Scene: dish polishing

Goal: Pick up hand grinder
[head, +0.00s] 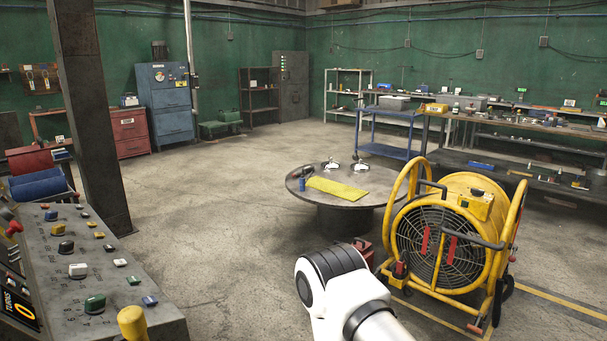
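No hand grinder can be made out for certain. A low round dark table (345,199) stands in the middle distance. Two small dark-and-white objects stand at its back, one left (331,164) and one right (360,166). They are too small to identify. Another small dark object (303,172) is at the table's left side. A yellow cloth (338,188) lies flat near the front, with a small blue item (301,184) at its left. One white arm link of mine shows at the bottom, well short of the table. Neither gripper is in view.
A large yellow drum fan (437,245) stands right of the table, close by. A control console (85,262) fills the lower left, beside a dark pillar (90,110). A blue cart (392,132) and workbenches are behind. The concrete floor left of the table is clear.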

